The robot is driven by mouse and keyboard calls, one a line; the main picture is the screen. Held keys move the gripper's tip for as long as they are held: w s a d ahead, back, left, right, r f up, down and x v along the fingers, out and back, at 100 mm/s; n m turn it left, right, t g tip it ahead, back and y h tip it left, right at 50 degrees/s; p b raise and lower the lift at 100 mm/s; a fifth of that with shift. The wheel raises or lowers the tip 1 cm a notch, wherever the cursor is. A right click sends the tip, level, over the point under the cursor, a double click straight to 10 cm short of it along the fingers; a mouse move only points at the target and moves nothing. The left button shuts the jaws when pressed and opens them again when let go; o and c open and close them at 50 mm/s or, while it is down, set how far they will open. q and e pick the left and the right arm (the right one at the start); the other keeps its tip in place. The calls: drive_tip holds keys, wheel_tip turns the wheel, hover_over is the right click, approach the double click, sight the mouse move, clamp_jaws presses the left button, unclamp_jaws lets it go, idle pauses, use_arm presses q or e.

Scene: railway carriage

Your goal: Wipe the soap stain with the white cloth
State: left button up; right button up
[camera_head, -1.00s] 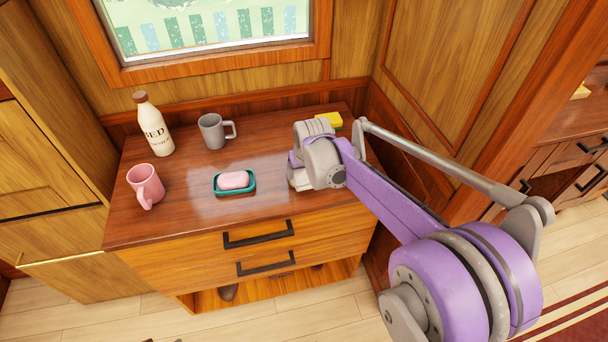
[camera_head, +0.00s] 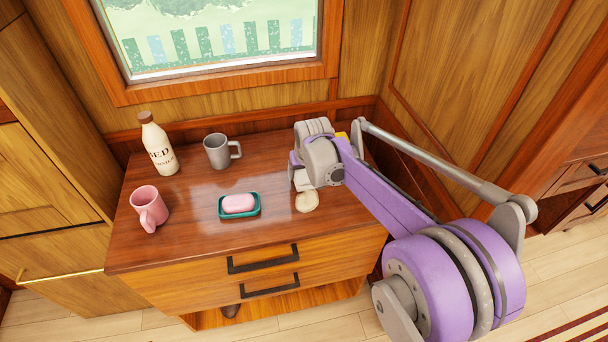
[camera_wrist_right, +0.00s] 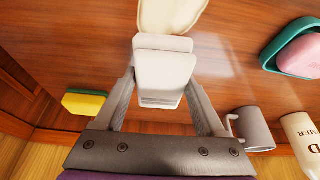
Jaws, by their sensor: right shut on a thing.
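My right gripper (camera_head: 303,181) is over the right part of the dresser top. It is shut on the folded white cloth (camera_wrist_right: 165,68), which shows between the fingers in the wrist view. In the head view the arm hides most of the cloth. The pale cream soap stain (camera_head: 307,201) lies on the wood just in front of the gripper. It also shows at the top of the wrist view (camera_wrist_right: 172,14), where the cloth overlaps its edge; I cannot tell whether they touch. My left gripper is not in view.
A pink soap (camera_head: 238,203) in a green dish (camera_head: 225,216) stands left of the stain. A grey mug (camera_head: 217,152), a white bottle (camera_head: 158,148) and a pink mug (camera_head: 147,207) stand farther left. A yellow sponge (camera_wrist_right: 84,103) lies near the back wall.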

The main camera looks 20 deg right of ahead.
sight(303, 171)
wheel_tip(303, 171, up, 2)
drive_tip(key=shift+s+r+p, duration=0.1)
drive_tip(key=shift+s+p, duration=0.05)
drive_tip(key=shift+p, duration=0.35)
drive_tip(key=shift+r+p, duration=0.55)
drive_tip(key=shift+r, duration=0.1)
drive_tip(key=shift+r+p, duration=0.65)
drive_tip(key=shift+r, duration=0.4)
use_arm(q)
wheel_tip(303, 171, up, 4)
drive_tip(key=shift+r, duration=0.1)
